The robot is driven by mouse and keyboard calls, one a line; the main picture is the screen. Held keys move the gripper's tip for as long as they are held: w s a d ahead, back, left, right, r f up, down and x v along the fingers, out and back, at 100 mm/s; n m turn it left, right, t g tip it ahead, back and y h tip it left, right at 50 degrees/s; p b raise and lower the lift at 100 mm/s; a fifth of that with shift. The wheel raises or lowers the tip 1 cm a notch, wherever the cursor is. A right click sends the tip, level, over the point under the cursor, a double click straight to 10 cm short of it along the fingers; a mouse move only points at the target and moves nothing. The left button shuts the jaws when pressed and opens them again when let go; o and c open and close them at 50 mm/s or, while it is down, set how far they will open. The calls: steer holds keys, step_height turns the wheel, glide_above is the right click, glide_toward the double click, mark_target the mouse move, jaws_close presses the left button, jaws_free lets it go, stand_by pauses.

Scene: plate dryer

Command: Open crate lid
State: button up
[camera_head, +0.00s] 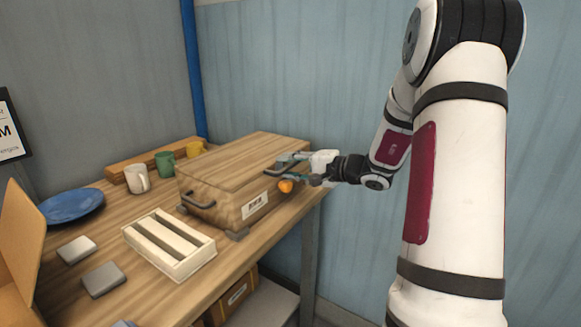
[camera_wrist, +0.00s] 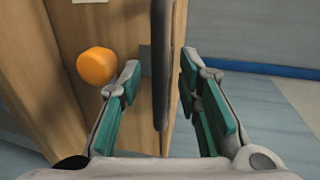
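A wooden crate (camera_head: 228,205) stands on the table with its flat wooden lid (camera_head: 240,158) down. A dark handle (camera_head: 198,203) is on its near left side. Another dark handle (camera_wrist: 161,60) is on the right side, close to my gripper. My gripper (camera_head: 290,170) is at that right side. In the wrist view, my gripper (camera_wrist: 158,90) has its teal-padded fingers apart, one on each side of the handle, with gaps visible. An orange round thing (camera_wrist: 97,66) is beside the left finger; it also shows below the gripper in the head view (camera_head: 286,186).
A pale slatted rack (camera_head: 168,246) stands in front of the crate. Two grey blocks (camera_head: 102,279) (camera_head: 77,250) lie near the front. A wall is behind.

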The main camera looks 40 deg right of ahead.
steer(key=shift+c, duration=0.5)
jaws_close()
steer(key=shift+r, duration=0.2)
